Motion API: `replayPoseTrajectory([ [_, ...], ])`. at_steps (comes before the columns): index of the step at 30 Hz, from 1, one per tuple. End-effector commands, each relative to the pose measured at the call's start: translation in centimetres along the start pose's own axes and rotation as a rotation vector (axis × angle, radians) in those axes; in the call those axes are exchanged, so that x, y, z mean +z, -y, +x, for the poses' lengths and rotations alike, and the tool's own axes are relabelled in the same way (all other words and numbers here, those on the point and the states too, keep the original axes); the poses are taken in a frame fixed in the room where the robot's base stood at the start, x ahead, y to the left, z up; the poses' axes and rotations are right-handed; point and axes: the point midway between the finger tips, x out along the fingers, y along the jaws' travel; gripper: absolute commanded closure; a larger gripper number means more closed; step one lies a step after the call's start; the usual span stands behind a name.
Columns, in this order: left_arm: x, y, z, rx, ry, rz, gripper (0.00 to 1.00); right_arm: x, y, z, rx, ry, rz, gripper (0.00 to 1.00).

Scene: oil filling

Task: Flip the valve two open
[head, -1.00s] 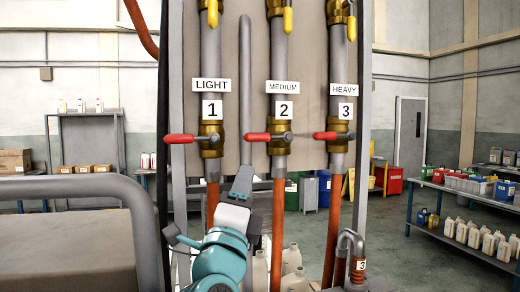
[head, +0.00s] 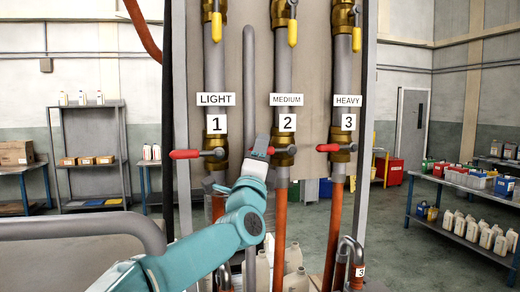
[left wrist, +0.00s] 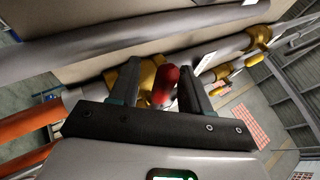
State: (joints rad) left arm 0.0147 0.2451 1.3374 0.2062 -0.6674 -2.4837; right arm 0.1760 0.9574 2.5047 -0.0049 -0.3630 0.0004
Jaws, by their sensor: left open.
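Valve two is the brass valve (head: 285,157) on the middle pipe, under the labels MEDIUM and 2 (head: 287,123). Its red lever lies level and points left, mostly hidden behind my left gripper (head: 261,146) in the head view. In the left wrist view, the red lever (left wrist: 165,86) stands between the two open fingers of my left gripper (left wrist: 161,76), with a gap beside the right finger. The jaws are not closed on it. My right gripper is not in view.
Valve one's red lever (head: 186,154) and valve three's red lever (head: 328,148) flank it, both level and pointing left. Yellow-handled valves (head: 292,32) sit higher on the pipes. White bottles (head: 293,257) stand below. A shelf (head: 463,190) is at the right.

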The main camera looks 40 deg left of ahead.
Motion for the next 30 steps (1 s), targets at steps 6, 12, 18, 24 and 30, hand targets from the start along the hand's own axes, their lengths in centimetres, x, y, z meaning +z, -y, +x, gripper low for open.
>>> replayPoseTrajectory([
  [6, 0.0, 0.1, -0.1, -0.001, 0.000, 0.000, 0.75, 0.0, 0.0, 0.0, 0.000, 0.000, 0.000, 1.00],
  [12, 0.0, 0.1, 0.0, -0.002, 0.001, 0.000, 1.00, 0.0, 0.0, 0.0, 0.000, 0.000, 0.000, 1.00],
  [18, 0.0, 0.0, -0.1, -0.008, 0.010, -0.013, 1.00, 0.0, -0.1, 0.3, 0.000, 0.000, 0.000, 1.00],
  [24, -0.1, -0.2, -0.2, -0.017, 0.026, -0.034, 1.00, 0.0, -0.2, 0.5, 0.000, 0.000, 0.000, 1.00],
  [30, -0.3, -0.8, -0.5, -0.037, 0.062, -0.084, 1.00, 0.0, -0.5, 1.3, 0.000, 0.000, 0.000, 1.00],
])
